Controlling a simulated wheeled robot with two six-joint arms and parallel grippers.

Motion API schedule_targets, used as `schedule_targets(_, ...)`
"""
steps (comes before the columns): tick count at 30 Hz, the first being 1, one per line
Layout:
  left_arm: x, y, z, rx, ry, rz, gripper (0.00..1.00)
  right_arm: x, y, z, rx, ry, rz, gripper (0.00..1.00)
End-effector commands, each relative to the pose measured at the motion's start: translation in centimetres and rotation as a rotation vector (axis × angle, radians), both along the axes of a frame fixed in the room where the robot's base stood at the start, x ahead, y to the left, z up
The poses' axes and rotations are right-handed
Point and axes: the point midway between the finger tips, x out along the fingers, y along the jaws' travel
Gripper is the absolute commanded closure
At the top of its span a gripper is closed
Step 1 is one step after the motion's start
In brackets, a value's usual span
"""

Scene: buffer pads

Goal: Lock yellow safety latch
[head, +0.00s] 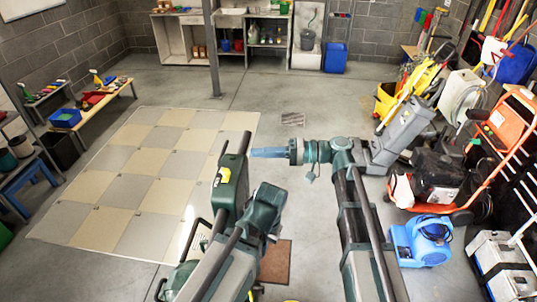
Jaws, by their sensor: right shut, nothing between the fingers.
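A dark green upright machine head (231,192) with a black bar at its top stands left of centre in the head view. The yellow safety latch (224,175) shows on its left side, low in a dark recess. My right gripper (254,153) comes in from the right with pale blue fingers, shut and empty. Its tips are at the right side of the upper bar, and I cannot tell whether they touch it. The latch lies lower and to the left of these tips. My left gripper cannot be made out; dark green and grey parts fill the bottom centre.
A checkered mat (90,187) covers the floor at left. A low bench (105,105) with cleaning items stands beyond it. A blue blower (425,240), an orange cart (515,125) and a yellow mop bucket (388,98) crowd the right. Open floor lies ahead.

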Motion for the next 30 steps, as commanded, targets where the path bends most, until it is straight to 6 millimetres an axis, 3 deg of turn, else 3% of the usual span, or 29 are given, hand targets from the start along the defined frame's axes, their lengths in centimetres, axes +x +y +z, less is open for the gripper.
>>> schedule_targets(8,0.0,0.0,-0.4,0.0,0.0,-0.001,1.0,-0.5,5.5,-0.4,-0.001,0.0,0.003,1.0)
schedule_targets(9,0.0,0.0,-0.6,0.0,0.0,-0.001,1.0,-1.6,5.3,-0.7,-0.001,0.0,0.0,1.0)
schedule_targets(15,0.0,0.0,-1.0,0.0,0.0,-0.002,1.0,-3.5,5.6,-1.0,-0.001,0.001,-0.001,1.0)
schedule_targets(30,0.0,0.0,-1.1,0.0,0.0,-0.003,1.0,-4.1,5.8,-1.1,-0.001,0.001,-0.001,1.0)
